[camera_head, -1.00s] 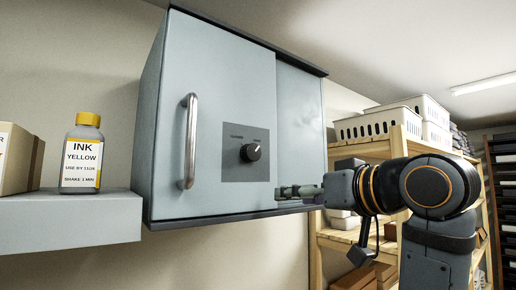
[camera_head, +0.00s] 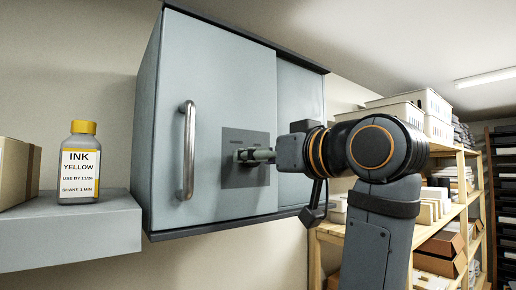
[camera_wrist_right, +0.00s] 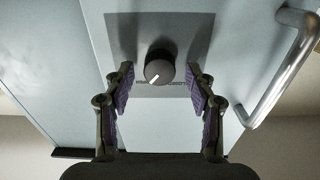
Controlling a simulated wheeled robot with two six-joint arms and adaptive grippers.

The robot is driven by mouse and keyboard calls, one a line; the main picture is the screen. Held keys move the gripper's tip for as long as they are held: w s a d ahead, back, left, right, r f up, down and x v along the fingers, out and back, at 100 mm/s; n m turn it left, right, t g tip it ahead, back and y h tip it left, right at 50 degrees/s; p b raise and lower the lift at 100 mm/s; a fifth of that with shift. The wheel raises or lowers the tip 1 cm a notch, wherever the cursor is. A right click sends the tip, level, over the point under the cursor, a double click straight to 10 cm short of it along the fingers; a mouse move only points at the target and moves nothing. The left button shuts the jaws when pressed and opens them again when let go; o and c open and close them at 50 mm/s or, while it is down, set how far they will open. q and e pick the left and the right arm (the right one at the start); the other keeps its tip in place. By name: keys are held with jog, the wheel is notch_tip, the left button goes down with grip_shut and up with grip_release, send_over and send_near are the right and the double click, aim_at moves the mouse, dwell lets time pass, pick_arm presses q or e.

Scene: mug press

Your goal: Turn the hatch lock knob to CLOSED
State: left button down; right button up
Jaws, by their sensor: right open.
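The black knob (camera_wrist_right: 159,68) with a white pointer line sits on a dark square plate (camera_wrist_right: 190,28) on the cabinet door, and shows clearly in the right wrist view. Its pointer aims to the lower left there. My right gripper (camera_wrist_right: 160,88) is open, with its two fingers on either side of and just short of the knob, not closed on it. In the head view my right gripper (camera_head: 258,155) is in front of the plate and hides most of the knob. The plate's lettering is too small to read. My left gripper is not in view.
The grey cabinet (camera_head: 215,90) hangs on the wall with a vertical metal handle (camera_head: 187,150) left of the plate. An ink bottle (camera_head: 79,165) and a cardboard box (camera_head: 14,170) stand on a shelf (camera_head: 70,230) at left. A wooden rack with white bins (camera_head: 395,112) stands behind my right arm.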

jog(key=shift+w+a, duration=0.1)
jog(key=shift+w, duration=0.1)
jog(key=c, duration=1.2)
jog(key=shift+o, duration=0.3)
jog(key=shift+f+n+b, duration=0.2)
jog(key=shift+n+b, duration=1.1)
jog(key=shift+b, duration=0.15)
jog(key=n+b, duration=0.3)
jog(key=n, duration=0.1)
jog(key=shift+n, duration=0.3)
jog(key=n+b, duration=0.4)
jog(key=n, duration=0.4)
jog(key=shift+r, duration=0.1)
jog(key=shift+n, duration=0.5)
